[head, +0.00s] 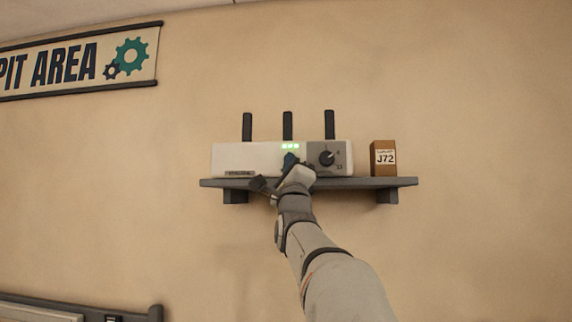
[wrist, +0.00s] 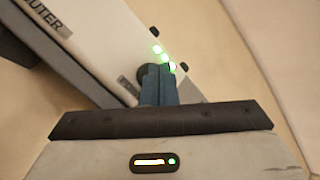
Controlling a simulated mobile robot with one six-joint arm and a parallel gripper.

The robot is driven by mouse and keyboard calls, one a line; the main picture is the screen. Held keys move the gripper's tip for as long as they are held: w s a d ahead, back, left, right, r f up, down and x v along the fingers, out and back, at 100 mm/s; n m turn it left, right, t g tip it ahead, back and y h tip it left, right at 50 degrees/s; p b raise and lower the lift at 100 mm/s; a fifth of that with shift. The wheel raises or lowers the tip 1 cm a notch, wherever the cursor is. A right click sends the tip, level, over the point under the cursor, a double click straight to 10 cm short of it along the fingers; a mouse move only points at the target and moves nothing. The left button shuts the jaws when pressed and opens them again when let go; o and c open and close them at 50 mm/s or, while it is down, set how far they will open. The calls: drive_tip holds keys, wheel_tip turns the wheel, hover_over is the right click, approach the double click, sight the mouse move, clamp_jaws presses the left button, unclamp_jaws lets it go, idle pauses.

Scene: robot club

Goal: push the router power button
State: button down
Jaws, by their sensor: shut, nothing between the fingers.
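The white router (head: 232,157) stands on a wall shelf, with three black antennas and lit green lights (head: 290,146) on its front. In the wrist view the router (wrist: 95,35) runs diagonally, with its green lights (wrist: 164,58) beside the fingertips. A dark round part (wrist: 143,72), which looks like the button, shows partly behind my fingers. My gripper (head: 291,159) is shut and empty, with its tips at the router's front; it also shows in the wrist view (wrist: 158,70). Whether the tips touch or press the button cannot be told.
A grey panel with a dial (head: 327,157) is just right of the lights. A PIT AREA banner (head: 75,62) hangs at upper left.

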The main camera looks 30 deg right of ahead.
drive_tip(key=shift+s, duration=0.1)
drive_tip(key=s+a+b, duration=0.1)
drive_tip(key=s+b, duration=0.1)
drive_tip(key=s+a+b, duration=0.2)
drive_tip(key=s, duration=0.1)
drive_tip(key=shift+a, duration=0.2)
idle(0.4)
